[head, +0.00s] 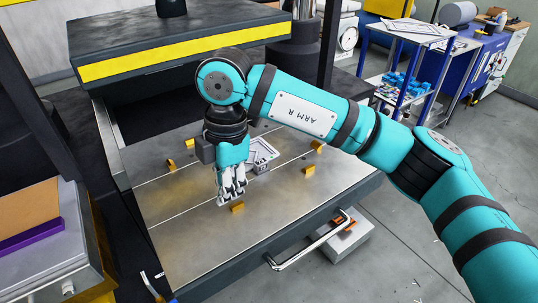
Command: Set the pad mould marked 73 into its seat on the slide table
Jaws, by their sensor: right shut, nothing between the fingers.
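The slide table (190,235) is a metal plate with thin lines across it and several small yellow blocks. A small pale grey mould (264,152) with a dark-edged top sits on the table, just right of my right gripper. Its marking is too small to read, and the gripper and wrist partly hide its left side. My right gripper (232,198) points down, shut and empty, in front and left of the mould, near the front yellow block (237,207). I cannot tell whether the mould sits in a seat. My left gripper is out of view.
A dark press head (180,40) with a yellow stripe overhangs the table's back. A bar handle (312,240) sticks out at the front edge. A side bench with a brown board (25,208) stands at left. A blue-framed cart (405,75) stands back right.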

